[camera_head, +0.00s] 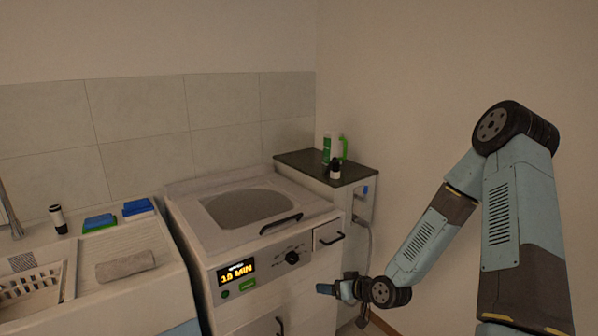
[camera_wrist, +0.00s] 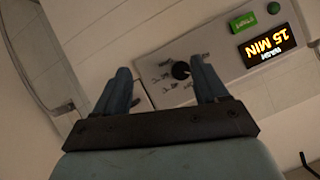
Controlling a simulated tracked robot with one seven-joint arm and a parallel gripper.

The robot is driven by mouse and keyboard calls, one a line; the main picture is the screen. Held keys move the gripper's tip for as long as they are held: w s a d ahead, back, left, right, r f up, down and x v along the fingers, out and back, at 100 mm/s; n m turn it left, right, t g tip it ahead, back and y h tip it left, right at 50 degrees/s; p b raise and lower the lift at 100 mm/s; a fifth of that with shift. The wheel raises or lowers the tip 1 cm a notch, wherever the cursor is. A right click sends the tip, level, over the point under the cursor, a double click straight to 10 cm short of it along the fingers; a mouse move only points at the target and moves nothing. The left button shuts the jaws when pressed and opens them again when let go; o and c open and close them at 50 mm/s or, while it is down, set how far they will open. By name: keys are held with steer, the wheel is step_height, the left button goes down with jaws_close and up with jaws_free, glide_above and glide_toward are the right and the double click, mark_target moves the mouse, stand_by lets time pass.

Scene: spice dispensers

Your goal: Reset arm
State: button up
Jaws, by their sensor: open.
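My arm reaches in from the right side of the head view, bent at the elbow, with the forearm sloping down to the left. My gripper (camera_head: 327,289) is low in front of the white washing machine (camera_head: 262,312), right of its lit display (camera_head: 236,272). In the wrist view my gripper (camera_wrist: 162,72) has its two blue fingers apart with nothing held between them. Beyond the fingers is the machine's control panel, seen upside down, with a dark knob (camera_wrist: 180,70), a green label (camera_wrist: 243,22) and the orange display (camera_wrist: 267,45).
A green-and-white bottle (camera_head: 333,148) and a small black-and-white dispenser (camera_head: 335,169) stand on the dark-topped side cabinet (camera_head: 293,158).

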steer(key=s+d+r+g+h, duration=0.1)
steer(key=s+d+r+h, duration=0.2)
steer(key=r, duration=0.4)
steer(key=s+d+r+h, duration=0.1)
steer(key=d+r+h, duration=0.2)
steer(key=d+r, duration=0.3)
steer(key=s+d+r+g+h, duration=0.1)
steer(key=s+d+r+h, duration=0.15)
steer(key=r, duration=0.55)
steer(key=s+r+m, duration=0.2)
steer(key=s+r, duration=0.6)
steer(key=s, duration=0.3)
steer(key=s+d+r+m+g, duration=0.1)
steer(key=s+r+m, duration=0.1)
steer(key=s+r, duration=0.7)
steer(key=shift+s+d+r+m, duration=0.15)
steer(key=shift+s+d+m, duration=0.2)
steer(key=shift+s, duration=0.6)
steer(key=shift+c, duration=0.3)
